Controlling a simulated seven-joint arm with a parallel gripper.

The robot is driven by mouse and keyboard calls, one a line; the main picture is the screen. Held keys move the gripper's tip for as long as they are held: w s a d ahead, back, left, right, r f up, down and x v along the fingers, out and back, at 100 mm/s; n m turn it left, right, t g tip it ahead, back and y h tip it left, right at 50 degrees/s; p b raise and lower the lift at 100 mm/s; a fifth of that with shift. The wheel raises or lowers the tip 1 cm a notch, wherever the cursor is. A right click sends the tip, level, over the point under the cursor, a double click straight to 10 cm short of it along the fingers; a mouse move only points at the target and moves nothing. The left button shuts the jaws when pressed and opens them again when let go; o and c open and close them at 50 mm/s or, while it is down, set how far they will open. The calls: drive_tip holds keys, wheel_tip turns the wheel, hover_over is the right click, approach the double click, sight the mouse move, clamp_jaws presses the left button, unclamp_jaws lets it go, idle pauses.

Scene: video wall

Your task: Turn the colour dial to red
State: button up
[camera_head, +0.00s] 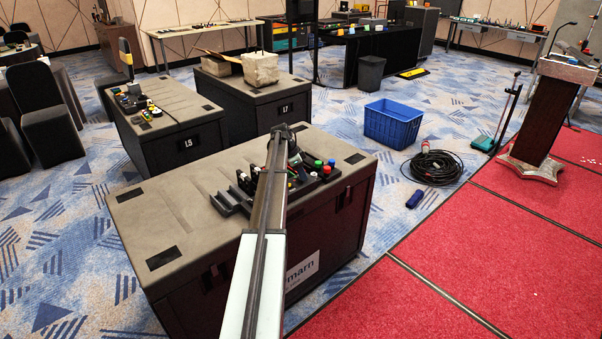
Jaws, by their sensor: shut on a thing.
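A cluster of small controls (325,168) with red, green, white and black caps stands on the near dark case (170,220), at its right end. My arm reaches from the bottom of the view up over this case and covers part of the cluster. The dark end of my arm with my gripper (294,160) comes down among the controls. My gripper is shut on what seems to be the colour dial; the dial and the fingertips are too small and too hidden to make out. Which colour the dial points to cannot be seen.
Black holders (230,199) lie left of the arm on the same case. Two more cases, L5 (180,112) and L7 (250,90), stand behind. A blue crate (393,124), a coiled cable (433,167) and a lectern (545,115) are to the right.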

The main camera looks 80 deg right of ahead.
drive_tip(key=n, duration=0.2)
drive_tip(key=n+t+h, duration=0.1)
drive_tip(key=n, duration=0.2)
drive_tip(key=shift+s+a+n+h, duration=0.15)
drive_tip(key=shift+a+n+h, duration=0.05)
drive_tip(key=shift+n+h, duration=0.1)
drive_tip(key=n+t+h, duration=0.1)
drive_tip(key=n, duration=0.3)
drive_tip(key=shift+s+t, duration=0.1)
drive_tip(key=shift+t, duration=0.3)
drive_tip(key=n+t, duration=0.1)
drive_tip(key=n, duration=0.4)
drive_tip(key=shift+s+t, duration=0.1)
drive_tip(key=shift+t, duration=0.3)
drive_tip(key=n, duration=0.2)
drive_tip(key=n+t, duration=0.1)
drive_tip(key=n, duration=0.1)
drive_tip(key=shift+d+t, duration=0.1)
drive_tip(key=shift+t, duration=0.2)
drive_tip(key=shift+n, duration=0.3)
drive_tip(key=o, duration=1)
drive_tip(key=shift+o, duration=0.2)
drive_tip(key=v, duration=1.4)
